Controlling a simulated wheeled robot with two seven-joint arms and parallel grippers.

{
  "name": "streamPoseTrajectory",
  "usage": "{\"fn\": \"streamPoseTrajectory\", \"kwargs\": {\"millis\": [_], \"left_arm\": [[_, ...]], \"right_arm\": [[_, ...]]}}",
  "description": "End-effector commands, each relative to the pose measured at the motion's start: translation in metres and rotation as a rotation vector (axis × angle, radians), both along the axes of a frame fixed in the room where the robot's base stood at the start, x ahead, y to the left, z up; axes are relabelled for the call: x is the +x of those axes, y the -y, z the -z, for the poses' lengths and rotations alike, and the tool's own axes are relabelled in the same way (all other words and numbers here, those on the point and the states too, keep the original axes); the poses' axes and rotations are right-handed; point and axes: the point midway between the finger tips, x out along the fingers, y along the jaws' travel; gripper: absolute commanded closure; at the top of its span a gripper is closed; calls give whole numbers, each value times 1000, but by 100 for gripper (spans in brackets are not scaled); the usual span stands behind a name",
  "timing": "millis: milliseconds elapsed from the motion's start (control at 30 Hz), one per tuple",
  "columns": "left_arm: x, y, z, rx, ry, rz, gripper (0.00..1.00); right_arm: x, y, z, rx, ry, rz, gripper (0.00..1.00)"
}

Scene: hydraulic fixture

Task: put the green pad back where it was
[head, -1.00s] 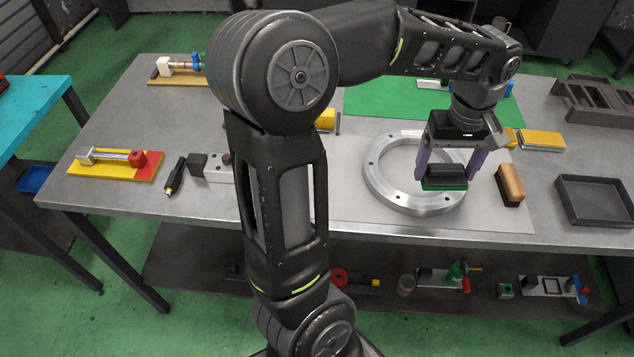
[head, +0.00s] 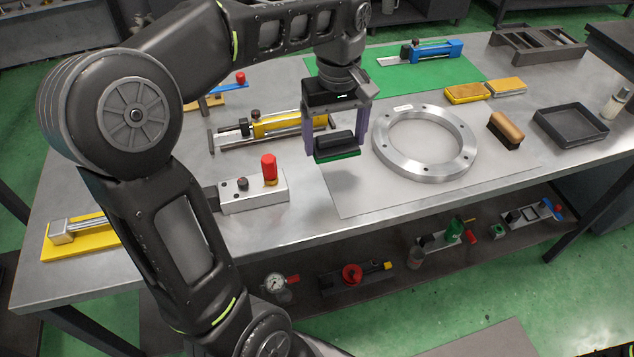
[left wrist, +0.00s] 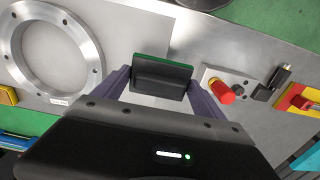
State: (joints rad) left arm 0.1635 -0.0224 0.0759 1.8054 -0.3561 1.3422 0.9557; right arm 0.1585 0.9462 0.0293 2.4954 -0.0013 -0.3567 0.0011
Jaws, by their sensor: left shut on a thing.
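The green pad (head: 338,155) has a black block-shaped handle on top and a thin green underside. My left gripper (head: 331,145) is shut on its black handle and holds it above the table, left of the metal ring (head: 465,150). In the left wrist view, the green pad (left wrist: 163,74) sits between the purple fingers of my left gripper (left wrist: 160,84). The ring (left wrist: 93,82) lies to the left there. My right gripper is in neither view.
A grey block with a red knob (head: 268,172) stands left of the pad. Behind it is a yellow cylinder fixture (head: 290,126). Right of the ring are a wooden brush (head: 505,130), yellow pads (head: 467,93) and an empty dark tray (head: 570,124). The light mat (head: 352,200) has bare room in front.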

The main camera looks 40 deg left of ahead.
Motion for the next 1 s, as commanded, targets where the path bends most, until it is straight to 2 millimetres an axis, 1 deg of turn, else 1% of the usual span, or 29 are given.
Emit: {"fn": "streamPoseTrajectory", "kwargs": {"millis": [167, 267, 367, 500, 600, 667, 1000], "left_arm": [[0, 0, 0, 0, 0, 0, 64], [0, 0, 3, 0, -1, 0, 64], [0, 0, 15, 0, -2, 0, 64], [-1, 0, 41, 1, -4, 1, 64], [0, 0, 56, 0, -2, 1, 64], [0, 0, 61, 1, -1, 1, 64], [0, 0, 65, 0, 0, 0, 64]], "right_arm": [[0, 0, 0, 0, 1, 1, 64], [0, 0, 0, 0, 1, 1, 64], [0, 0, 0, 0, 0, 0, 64], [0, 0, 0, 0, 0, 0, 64], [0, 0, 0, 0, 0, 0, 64], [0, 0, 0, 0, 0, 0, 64], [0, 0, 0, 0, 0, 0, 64]]}}
